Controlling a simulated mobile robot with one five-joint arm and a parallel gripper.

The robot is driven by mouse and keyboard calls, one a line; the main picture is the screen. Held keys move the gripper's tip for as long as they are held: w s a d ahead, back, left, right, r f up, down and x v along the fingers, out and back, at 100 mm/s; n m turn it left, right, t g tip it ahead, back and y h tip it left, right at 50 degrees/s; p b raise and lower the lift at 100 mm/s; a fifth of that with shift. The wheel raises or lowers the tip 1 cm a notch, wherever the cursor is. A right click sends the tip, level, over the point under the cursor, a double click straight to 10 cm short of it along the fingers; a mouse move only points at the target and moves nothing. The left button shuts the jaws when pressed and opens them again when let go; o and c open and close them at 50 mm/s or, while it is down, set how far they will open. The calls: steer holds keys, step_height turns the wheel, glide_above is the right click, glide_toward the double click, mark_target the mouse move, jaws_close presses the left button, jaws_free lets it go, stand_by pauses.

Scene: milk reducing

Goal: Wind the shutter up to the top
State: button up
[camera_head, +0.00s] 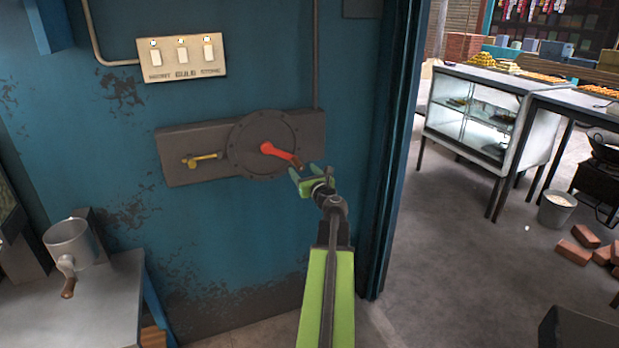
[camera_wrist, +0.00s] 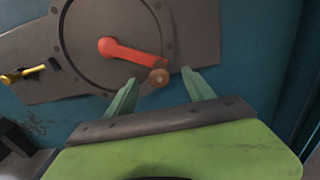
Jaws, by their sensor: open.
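A red crank (camera_head: 279,152) is mounted on a round dark plate (camera_head: 247,134) on the blue wall. Its arm points right and slightly down, ending in a brown knob (camera_head: 298,163). In the wrist view the red crank (camera_wrist: 133,53) shows ahead, with its knob (camera_wrist: 159,76) between and just beyond the fingertips. My green gripper (camera_head: 303,178) is open and empty, just below the knob; in the wrist view its fingers (camera_wrist: 160,82) stand either side of the knob. Contact cannot be told. A brass latch (camera_head: 202,160) lies left of the crank. The shutter itself is not identifiable.
A labelled switch panel (camera_head: 181,57) is above the crank. A door frame edge (camera_head: 392,150) stands close to the right of my arm. A table with a metal grinder (camera_head: 68,245) is at lower left. A glass display case (camera_head: 470,112) stands beyond the doorway.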

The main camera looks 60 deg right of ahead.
mark_target(302, 168)
steer(key=shift+x, duration=2.55)
jaws_close()
